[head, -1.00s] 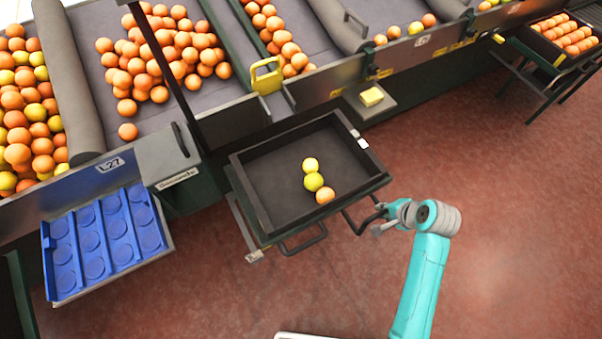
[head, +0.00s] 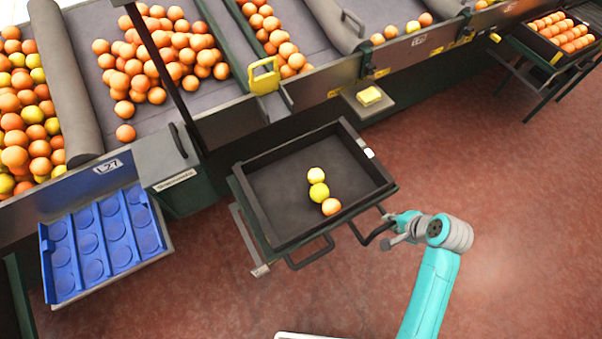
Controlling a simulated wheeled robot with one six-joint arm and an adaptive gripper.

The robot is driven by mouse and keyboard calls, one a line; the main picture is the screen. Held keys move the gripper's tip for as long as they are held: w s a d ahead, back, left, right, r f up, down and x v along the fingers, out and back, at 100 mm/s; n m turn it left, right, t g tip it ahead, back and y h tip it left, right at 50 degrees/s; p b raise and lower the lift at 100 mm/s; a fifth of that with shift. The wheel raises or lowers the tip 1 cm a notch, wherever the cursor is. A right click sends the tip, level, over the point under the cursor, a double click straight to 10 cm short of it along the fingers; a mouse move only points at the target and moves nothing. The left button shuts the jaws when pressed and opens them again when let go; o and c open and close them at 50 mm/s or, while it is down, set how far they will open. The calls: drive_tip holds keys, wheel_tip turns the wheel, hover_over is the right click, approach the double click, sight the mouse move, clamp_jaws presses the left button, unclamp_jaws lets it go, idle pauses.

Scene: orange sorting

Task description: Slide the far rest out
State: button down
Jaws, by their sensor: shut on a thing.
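My gripper (head: 388,230) is at the right of the black crate (head: 262,222), at the end of my teal arm. It is shut on the black loop handle (head: 362,238) of the far rest, which sticks out under the crate's right side. The rest's body is mostly hidden beneath the crate. The crate sits on the rests and holds two yellow fruits (head: 317,183) and one orange (head: 331,207). A near rest (head: 247,238) with a pale end shows along the crate's left side.
A second black loop handle (head: 311,251) projects from the crate's front side. A blue tray (head: 104,243) stands at the left. The sorting line (head: 225,127) runs behind, with a yellow block (head: 370,96) on a small shelf. Red floor is clear around my arm.

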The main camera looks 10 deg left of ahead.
drive_tip(key=shift+s+d, duration=0.9)
drive_tip(key=shift+s, duration=0.3)
drive_tip(key=c, duration=0.7)
unclamp_jaws()
drive_tip(key=shift+r, duration=3.5)
